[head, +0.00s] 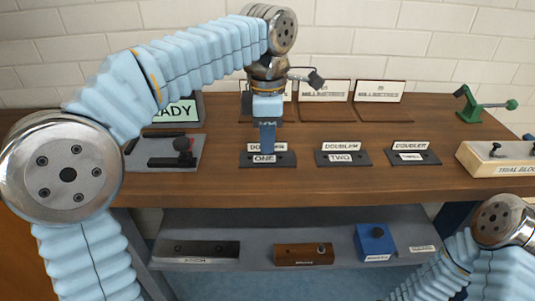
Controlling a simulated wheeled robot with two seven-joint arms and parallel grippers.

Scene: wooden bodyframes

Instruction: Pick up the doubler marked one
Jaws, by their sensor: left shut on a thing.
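The doubler marked one (284,160) is a dark flat plate with white "DOUBLER" and "ONE" labels, at the middle front of the wooden bench. My left gripper (267,146) points straight down at it and is shut on it, covering part of its upper label. I cannot tell whether the plate is clear of the bench. The doubler marked two (342,160) lies to its right. A third doubler (413,157) lies further right. Only links of my right arm show at lower right; its gripper is out of view.
A grey fixture (190,160) with a dark red knob is at left, before a "READY" screen (177,111). Millimetre signs stand behind. A trial block (490,160) and green clamp (480,106) are at right. A shelf below holds a blue block (375,240) and other blocks.

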